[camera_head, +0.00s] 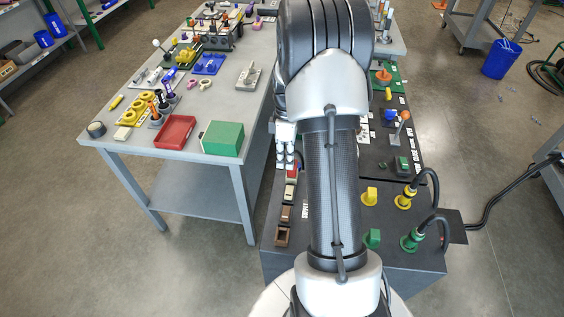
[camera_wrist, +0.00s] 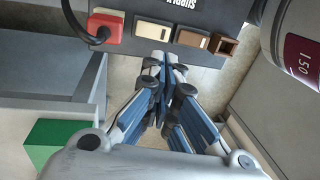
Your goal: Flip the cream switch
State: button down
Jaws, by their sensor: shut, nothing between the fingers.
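The cream switch (camera_wrist: 152,35) is a pale rectangular block in a row along the edge of the dark cart panel. It also shows in the head view (camera_head: 290,191), below a red block. My gripper (camera_wrist: 166,62) is shut and empty. In the wrist view its fingertips are just below the cream block, near the panel's edge; I cannot tell whether they touch it. In the head view my gripper (camera_head: 285,160) is at the panel's left edge, above the row, partly hidden by my arm.
Beside the cream block are a red block (camera_wrist: 105,27) with a black cable, a tan block (camera_wrist: 193,39) and a brown hollow block (camera_wrist: 225,44). A grey table (camera_head: 190,142) with a red tray (camera_head: 175,131) and green box (camera_head: 223,138) stands to the left.

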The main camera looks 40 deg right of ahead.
aim_at(289, 193)
jog(key=f+b, duration=0.1)
jog(key=f, duration=0.2)
jog(key=s+a+f+b, duration=0.1)
jog(key=f, duration=0.3)
jog(key=f+b, duration=0.1)
jog(key=f, duration=0.3)
jog(key=shift+s+a, duration=0.15)
jog(key=shift+a, duration=0.2)
